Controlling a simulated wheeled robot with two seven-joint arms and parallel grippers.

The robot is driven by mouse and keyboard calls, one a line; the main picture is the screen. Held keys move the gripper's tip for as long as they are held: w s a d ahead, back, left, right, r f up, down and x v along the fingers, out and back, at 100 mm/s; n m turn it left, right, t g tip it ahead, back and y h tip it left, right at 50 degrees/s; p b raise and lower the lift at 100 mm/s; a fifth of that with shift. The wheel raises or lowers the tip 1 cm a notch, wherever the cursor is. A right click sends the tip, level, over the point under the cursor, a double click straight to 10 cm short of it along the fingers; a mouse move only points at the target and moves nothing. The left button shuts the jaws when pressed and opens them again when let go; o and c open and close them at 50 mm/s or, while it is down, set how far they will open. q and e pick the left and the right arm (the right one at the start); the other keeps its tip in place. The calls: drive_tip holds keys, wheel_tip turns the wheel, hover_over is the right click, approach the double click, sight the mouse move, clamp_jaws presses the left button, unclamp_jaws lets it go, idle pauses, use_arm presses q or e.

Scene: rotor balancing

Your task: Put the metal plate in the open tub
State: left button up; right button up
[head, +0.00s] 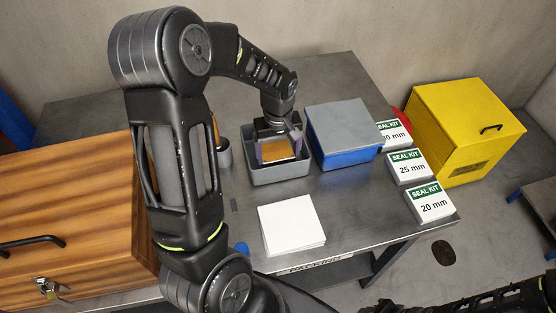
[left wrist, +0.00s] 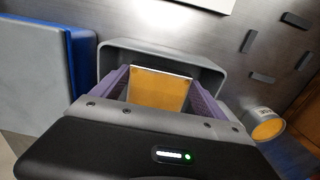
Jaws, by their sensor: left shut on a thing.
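The metal plate (head: 278,151) is a square, orange-yellow piece with a pale metallic edge. My left gripper (head: 276,147) is shut on it, one purple finger on each side. In the left wrist view the plate (left wrist: 158,90) shows between the two fingers. The open tub (head: 279,173) is a grey, lidless box on the metal table. The gripper and plate are over the tub's opening, within its rim as seen in the head view. The tub's wall also shows in the left wrist view (left wrist: 165,54). I cannot tell whether the plate touches the tub's floor.
A blue tub with a grey lid (head: 342,120) stands right of the open tub. A grey cup with orange contents (left wrist: 266,125) stands on its other side. White sheets (head: 291,225) lie in front. Seal kit boxes (head: 430,201) line the right edge. A wooden cabinet (head: 70,205) stands left.

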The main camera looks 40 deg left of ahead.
use_arm(q)
drive_tip(key=shift+f+b, duration=1.15)
drive_tip(key=shift+f, duration=0.8)
drive_tip(key=shift+r, duration=0.1)
drive_tip(key=o, duration=2)
drive_tip(key=shift+c, duration=0.2)
